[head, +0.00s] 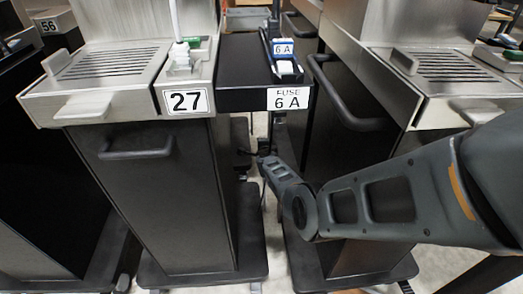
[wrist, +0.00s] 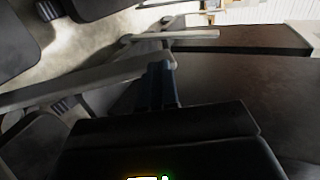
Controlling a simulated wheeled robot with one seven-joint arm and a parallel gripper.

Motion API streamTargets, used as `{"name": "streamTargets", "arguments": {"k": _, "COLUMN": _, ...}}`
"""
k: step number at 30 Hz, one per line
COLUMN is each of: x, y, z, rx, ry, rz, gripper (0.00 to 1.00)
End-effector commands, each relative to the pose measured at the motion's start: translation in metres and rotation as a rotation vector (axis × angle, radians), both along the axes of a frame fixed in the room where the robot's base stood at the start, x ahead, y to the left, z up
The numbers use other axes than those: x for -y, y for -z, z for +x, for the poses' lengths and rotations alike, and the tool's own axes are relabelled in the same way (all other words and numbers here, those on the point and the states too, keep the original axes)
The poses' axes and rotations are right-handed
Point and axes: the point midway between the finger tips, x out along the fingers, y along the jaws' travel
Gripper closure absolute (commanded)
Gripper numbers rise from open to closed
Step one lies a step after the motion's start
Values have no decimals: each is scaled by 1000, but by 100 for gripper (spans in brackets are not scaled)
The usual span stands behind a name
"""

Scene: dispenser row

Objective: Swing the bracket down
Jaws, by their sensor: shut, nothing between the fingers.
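My gripper (head: 264,160) is low in the narrow gap under the black fuse unit (head: 240,97), between the two dispenser cabinets. In the wrist view the dark fingers (wrist: 163,82) are together, with nothing seen between them. Pale grey bars (wrist: 85,80) cross just beyond the fingertips; one bar end lies very close to the tips, and I cannot tell whether they touch. No part can be surely picked out as the bracket. In the head view the space around the fingertips is dark and small.
The dispenser marked 27 (head: 160,190) stands left of the gap, with a black handle (head: 135,154) on its front. Another dispenser (head: 455,85) with a curved black handle (head: 340,105) stands right, close to my arm. Dark base plates (head: 205,270) narrow the floor space.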

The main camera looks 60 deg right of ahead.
Motion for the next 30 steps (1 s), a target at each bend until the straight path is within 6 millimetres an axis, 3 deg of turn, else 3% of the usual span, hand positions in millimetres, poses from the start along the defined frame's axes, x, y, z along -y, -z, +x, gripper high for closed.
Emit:
{"name": "streamTargets", "arguments": {"k": 16, "x": 55, "y": 43, "z": 34, "rx": 3, "ry": 0, "rz": 1, "gripper": 100}}
{"name": "streamTargets", "arguments": {"k": 30, "x": 74, "y": 56, "z": 47, "rx": 0, "ry": -1, "rz": 0, "gripper": 100}}
